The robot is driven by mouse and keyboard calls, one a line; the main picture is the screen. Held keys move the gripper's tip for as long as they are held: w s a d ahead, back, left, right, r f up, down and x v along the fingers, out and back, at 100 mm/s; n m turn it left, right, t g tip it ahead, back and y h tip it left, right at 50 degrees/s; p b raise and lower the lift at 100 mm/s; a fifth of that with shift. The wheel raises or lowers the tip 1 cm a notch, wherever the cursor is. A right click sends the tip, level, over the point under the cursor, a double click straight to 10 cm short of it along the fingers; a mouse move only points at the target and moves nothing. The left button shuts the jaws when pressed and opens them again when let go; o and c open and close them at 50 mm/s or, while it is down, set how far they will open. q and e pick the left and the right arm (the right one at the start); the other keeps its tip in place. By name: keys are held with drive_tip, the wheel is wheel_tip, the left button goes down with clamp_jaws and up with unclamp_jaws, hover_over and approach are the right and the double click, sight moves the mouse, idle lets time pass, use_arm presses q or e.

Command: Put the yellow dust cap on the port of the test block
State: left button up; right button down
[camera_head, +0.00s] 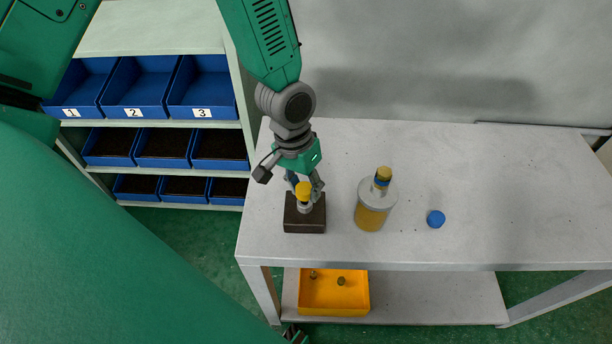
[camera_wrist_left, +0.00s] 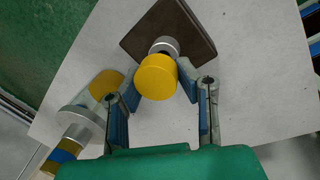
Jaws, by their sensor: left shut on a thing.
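The yellow dust cap (camera_head: 304,189) is between the fingers of my left gripper (camera_head: 304,186), which is shut on it. In the left wrist view the cap (camera_wrist_left: 157,76) lies between the blue-padded fingertips. The test block (camera_head: 290,222) is a dark brown block on the table with a silver port (camera_head: 305,207) standing up from it. The cap is right at the top of the port and partly hides it; the port (camera_wrist_left: 164,46) also shows behind the cap in the left wrist view. I cannot tell whether the cap is seated or just above. My right gripper is not in view.
A bottle with amber liquid (camera_head: 372,213) stands close right of the block, with a blue cap (camera_head: 436,219) farther right. The table's right side is clear. A yellow bin (camera_head: 334,309) sits on the lower shelf; blue numbered bins (camera_head: 203,86) fill the rack at left.

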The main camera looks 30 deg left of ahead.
use_arm(q)
drive_tip(key=shift+d+f+b, duration=0.1)
drive_tip(key=shift+f+b, duration=0.3)
drive_tip(key=shift+f, duration=0.3)
drive_tip(key=o, duration=1)
drive_tip(key=shift+o, duration=0.2)
drive_tip(key=shift+r, duration=0.1)
drive_tip(key=shift+r, duration=0.35)
wheel_tip(320, 180, up, 11)
drive_tip(key=a, duration=0.2)
drive_tip(key=shift+a+f, duration=0.15)
drive_tip(key=shift+w, duration=0.1)
